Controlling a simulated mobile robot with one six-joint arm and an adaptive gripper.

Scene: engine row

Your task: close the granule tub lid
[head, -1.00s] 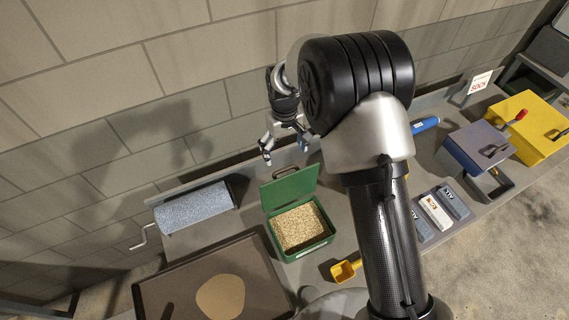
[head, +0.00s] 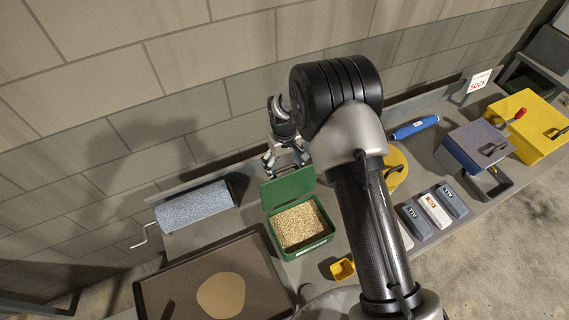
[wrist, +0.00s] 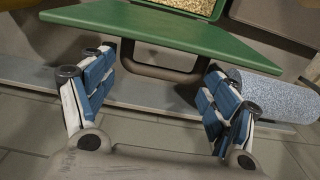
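The green granule tub (head: 328,241) stands on the bench, filled with tan granules (head: 300,226). Its green lid (head: 289,187) is raised at the far side, tilted up and back. In the wrist view the lid (wrist: 165,28) crosses the top, with a dark handle (wrist: 160,68) on its face towards me. My gripper (head: 284,162) is behind the raised lid, near its upper edge. In the wrist view my gripper (wrist: 158,95) is open, with blue-padded fingers spread on either side of the handle. I cannot tell whether they touch the lid.
A blue-grey roller (head: 195,206) with a crank lies left of the tub, and a brown board (head: 160,290) is in front left. A yellow scoop (head: 342,269) sits at the tub's front right. The block wall (head: 170,100) rises close behind.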

